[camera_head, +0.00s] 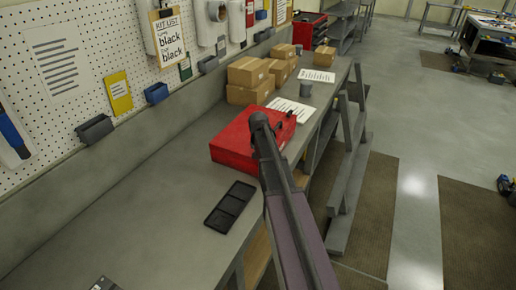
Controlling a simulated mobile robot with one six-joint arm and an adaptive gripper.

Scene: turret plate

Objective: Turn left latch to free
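A red box (232,146) sits on the grey workbench, partly hidden behind my arm. Small dark shapes (278,127) show on its top at the right, too small to tell whether they are latches. No left latch can be made out for sure. A small grey piece with dark marks (104,284) is cut off by the bottom edge at the left; I cannot tell what it is. My arm rises from the bottom of the picture across the bench's front edge, but my gripper cannot be made out.
A black compartment tray (231,206) lies on the bench (150,220) in front of the red box. A pegboard (70,25) with bins lines the left. The near bench is mostly clear.

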